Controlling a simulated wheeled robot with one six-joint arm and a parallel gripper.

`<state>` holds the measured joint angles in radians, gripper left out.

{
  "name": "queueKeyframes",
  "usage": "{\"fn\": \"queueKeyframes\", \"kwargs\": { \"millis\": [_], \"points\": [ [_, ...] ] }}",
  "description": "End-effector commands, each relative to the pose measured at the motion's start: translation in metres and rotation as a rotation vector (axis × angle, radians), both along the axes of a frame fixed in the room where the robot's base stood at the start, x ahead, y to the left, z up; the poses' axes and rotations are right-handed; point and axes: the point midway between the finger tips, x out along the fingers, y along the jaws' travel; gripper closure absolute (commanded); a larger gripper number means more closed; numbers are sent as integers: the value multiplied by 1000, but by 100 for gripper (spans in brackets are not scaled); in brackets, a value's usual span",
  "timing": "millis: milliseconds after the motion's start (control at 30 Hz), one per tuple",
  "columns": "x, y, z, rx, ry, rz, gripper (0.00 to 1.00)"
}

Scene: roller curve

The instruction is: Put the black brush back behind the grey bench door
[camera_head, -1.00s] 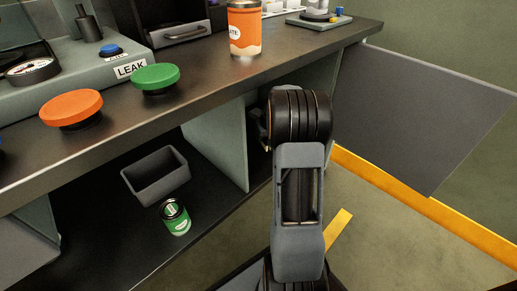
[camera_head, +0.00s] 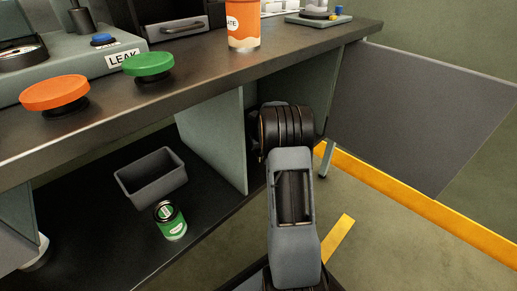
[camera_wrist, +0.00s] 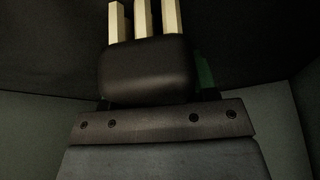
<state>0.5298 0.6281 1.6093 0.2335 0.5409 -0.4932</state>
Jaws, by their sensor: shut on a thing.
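The black brush (camera_wrist: 148,68) shows in the wrist view as a dark rounded block with pale prongs at its far side. My gripper (camera_wrist: 155,98) is shut on it; the fingers are mostly hidden in shadow. In the head view my arm reaches into the right-hand compartment (camera_head: 303,88) of the bench, and its wrist hides the gripper and the brush. The grey bench door (camera_head: 420,115) stands wide open at the right. In the wrist view a dark surface lies beyond the brush, with pale walls at both sides.
A divider (camera_head: 212,135) stands left of my arm. Left of it, a grey bin (camera_head: 150,185) and a green can (camera_head: 171,222) are on the lower shelf. The bench top (camera_head: 190,85) overhangs, bearing orange (camera_head: 55,92) and green (camera_head: 148,66) buttons and an orange container (camera_head: 243,22).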

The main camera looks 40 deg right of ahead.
Motion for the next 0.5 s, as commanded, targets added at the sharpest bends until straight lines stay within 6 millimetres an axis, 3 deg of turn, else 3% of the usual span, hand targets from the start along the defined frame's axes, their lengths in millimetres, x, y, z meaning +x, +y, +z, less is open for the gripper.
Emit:
{"fn": "queueKeyframes", "kwargs": {
  "millis": [267,300,500],
  "points": [
    [0,0,-3,0,0,0,69],
    [0,0,-2,0,-1,0,43],
    [0,0,-2,0,0,0,24]
  ]
}}
